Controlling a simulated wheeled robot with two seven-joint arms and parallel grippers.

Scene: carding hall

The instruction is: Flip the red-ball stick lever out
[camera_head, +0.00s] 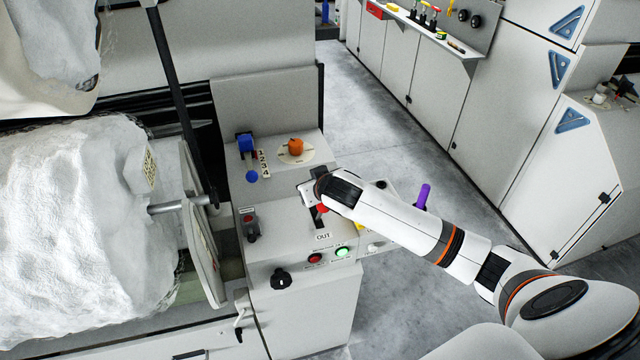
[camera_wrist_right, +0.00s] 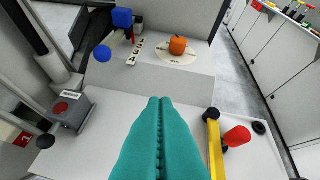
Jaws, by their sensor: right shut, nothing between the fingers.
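A small red ball (camera_head: 322,209) shows in the head view just under my right wrist, next to a black slot above the OUT label (camera_head: 323,237) on the grey control panel. My wrist covers part of this area, so the lever's stick and tilt are unclear. In the right wrist view my right gripper (camera_wrist_right: 160,101) has its teal fingers pressed together, with nothing between them, over the panel. The red ball cannot be made out in that view; the fingers cover the middle of the panel. My left gripper is not in view.
The panel holds a blue ball lever (camera_head: 252,176), an orange knob (camera_head: 295,147), a black-ball lever (camera_head: 252,237), red (camera_head: 315,258) and green (camera_head: 341,252) buttons, and a purple handle (camera_head: 423,194). A yellow bar (camera_wrist_right: 215,150) and red knob (camera_wrist_right: 237,136) lie right of my fingers.

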